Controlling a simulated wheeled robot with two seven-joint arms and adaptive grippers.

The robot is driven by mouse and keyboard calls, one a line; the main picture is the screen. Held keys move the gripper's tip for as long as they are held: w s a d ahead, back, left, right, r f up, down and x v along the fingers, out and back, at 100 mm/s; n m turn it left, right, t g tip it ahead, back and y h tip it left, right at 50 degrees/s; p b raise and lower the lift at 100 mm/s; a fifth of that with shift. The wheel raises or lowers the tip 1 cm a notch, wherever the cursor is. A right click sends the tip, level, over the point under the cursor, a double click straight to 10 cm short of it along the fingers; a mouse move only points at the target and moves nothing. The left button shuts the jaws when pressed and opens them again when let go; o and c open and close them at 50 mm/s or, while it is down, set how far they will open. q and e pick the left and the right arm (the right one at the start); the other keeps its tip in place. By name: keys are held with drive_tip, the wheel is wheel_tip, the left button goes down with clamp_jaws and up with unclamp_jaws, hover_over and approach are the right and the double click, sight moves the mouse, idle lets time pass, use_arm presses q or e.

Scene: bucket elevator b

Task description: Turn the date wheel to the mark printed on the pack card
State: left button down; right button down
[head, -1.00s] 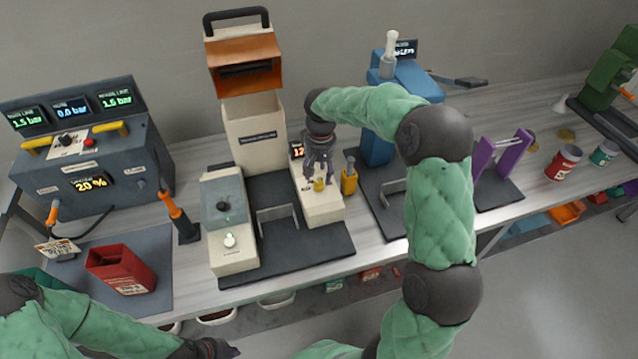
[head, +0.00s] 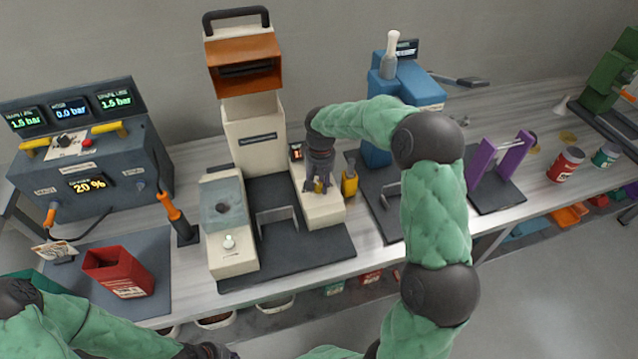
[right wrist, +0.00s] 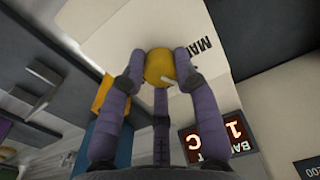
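The date wheel is a small yellow knob (right wrist: 158,66) with a pale pointer, on the cream right-hand block (head: 322,208) of the sealing machine. My right gripper (head: 319,187) points down over it. In the right wrist view its purple fingers (right wrist: 160,72) close around the knob, with fingertips against its sides. My left gripper (head: 212,350) is at the bottom edge, partly cut off.
A yellow bottle-like object (head: 349,182) stands just right of the block. A red open container (head: 118,270) sits on the left mat. An orange-handled tool (head: 171,212) stands between the grey gauge box (head: 95,165) and the machine. A blue machine (head: 400,95) is behind my right arm.

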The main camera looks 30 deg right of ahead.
drive_tip(key=shift+m, duration=0.3)
drive_tip(key=m+p, duration=0.1)
drive_tip(key=m, duration=0.2)
drive_tip(key=shift+m, duration=0.3)
drive_tip(key=m, duration=0.5)
drive_tip(key=shift+a+f, duration=0.1)
drive_tip(key=shift+m, duration=0.4)
drive_tip(key=c, duration=0.9)
unclamp_jaws()
drive_tip(key=shift+c, duration=0.2)
